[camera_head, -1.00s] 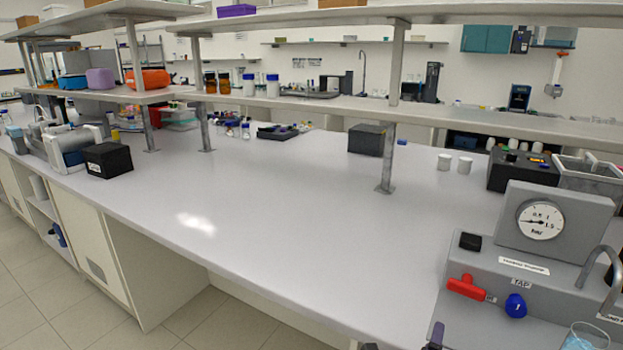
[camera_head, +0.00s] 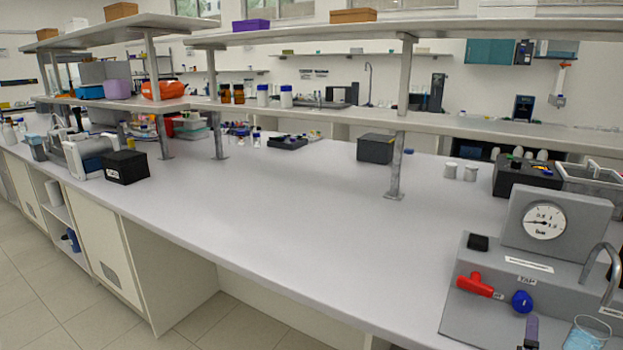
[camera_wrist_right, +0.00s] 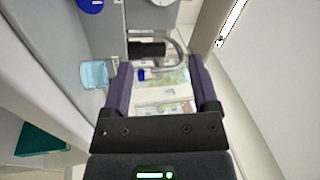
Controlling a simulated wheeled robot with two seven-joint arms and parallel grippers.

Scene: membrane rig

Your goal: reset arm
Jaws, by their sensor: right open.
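My right gripper (camera_head: 530,335) shows only as a purple fingertip at the bottom edge of the head view, below the blue knob (camera_head: 522,301). In the right wrist view, my right gripper (camera_wrist_right: 162,85) has its two purple fingers apart with nothing held between them. The grey rig (camera_head: 555,217) stands at the right of the bench with a gauge (camera_head: 544,220), a red handle (camera_head: 475,285) and a curved tap (camera_head: 606,270). A beaker of blue liquid (camera_head: 587,333) is beside the fingertip; it also shows in the right wrist view (camera_wrist_right: 95,73), left of the fingers. My left gripper is out of view.
The bench middle (camera_head: 320,240) is clear. A shelf post (camera_head: 397,150) stands behind it. A black box (camera_head: 127,167) is at the left, a dark box (camera_head: 376,148) at the back.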

